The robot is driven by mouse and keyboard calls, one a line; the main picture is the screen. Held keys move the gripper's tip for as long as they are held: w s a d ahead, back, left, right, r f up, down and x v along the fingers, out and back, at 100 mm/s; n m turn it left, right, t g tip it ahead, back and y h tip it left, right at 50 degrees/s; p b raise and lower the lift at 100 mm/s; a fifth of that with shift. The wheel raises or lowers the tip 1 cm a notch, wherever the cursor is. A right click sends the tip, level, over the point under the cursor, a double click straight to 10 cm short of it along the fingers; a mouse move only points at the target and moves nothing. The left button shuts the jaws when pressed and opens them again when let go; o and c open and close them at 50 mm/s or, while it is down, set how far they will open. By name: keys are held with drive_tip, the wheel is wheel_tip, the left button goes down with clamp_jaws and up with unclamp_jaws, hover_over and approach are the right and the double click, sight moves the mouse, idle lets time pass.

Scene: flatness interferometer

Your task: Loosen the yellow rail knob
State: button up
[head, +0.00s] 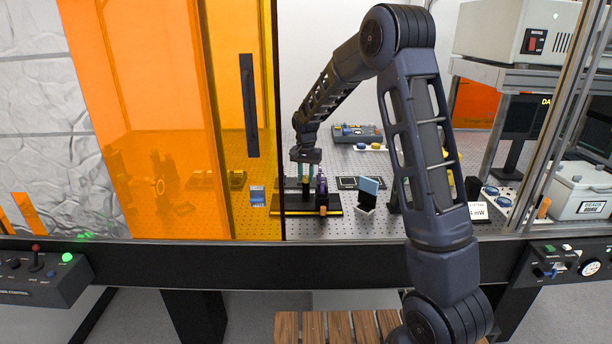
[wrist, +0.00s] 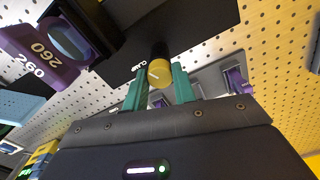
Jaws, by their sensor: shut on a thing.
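The yellow rail knob (wrist: 159,73) shows in the wrist view with a white mark on its face and a black body behind it. The word CLAMP is printed on the dark surface beside it. My gripper (wrist: 160,82) has its two green fingers on either side of the knob and is shut on it. In the head view my gripper (head: 307,170) points down over the dark rail assembly (head: 290,212) on the perforated table. The knob is too small and too covered to make out clearly there.
A purple holder marked 260 (wrist: 42,52) stands close on the left in the wrist view. In the head view, a tilted blue-faced plate (head: 369,186) stands right of the rail. An orange panel (head: 160,120) covers the left side. A grey box with knobs (head: 352,133) is behind.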

sight(306, 176)
drive_tip(key=n, duration=1.1)
drive_tip(key=shift+n, duration=0.4)
idle(0.3)
drive_tip(key=o, duration=1)
wheel_tip(306, 176, up, 11)
drive_tip(key=shift+f, duration=0.15)
